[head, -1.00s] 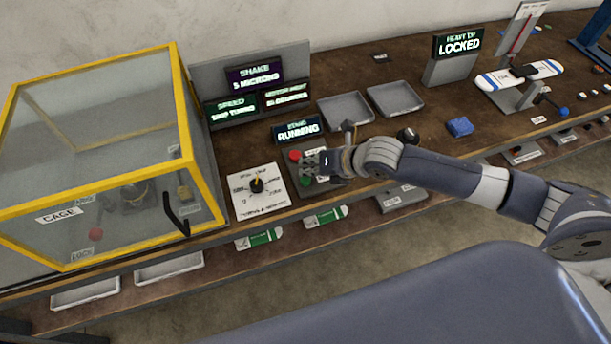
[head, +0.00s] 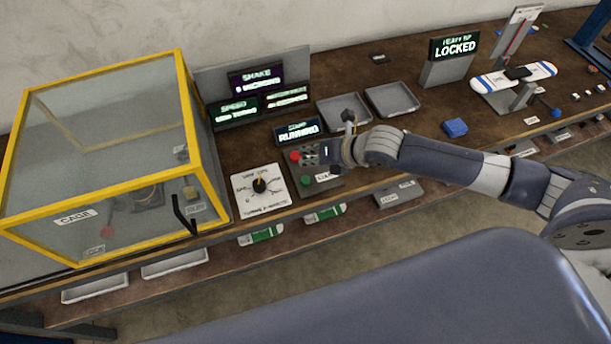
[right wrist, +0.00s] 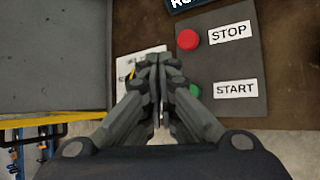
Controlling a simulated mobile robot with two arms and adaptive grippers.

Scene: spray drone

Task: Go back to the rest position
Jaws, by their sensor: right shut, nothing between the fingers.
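My right gripper (head: 312,153) is shut and empty over the grey start/stop box (head: 318,186). In the right wrist view my right gripper (right wrist: 158,62) shows its fingers together, beside the box's left edge. My left gripper is not in view.
A yellow-framed clear cage (head: 100,150) stands at left, next to a dial plate (head: 259,190). The display behind the box reads RUNNING (head: 299,130).

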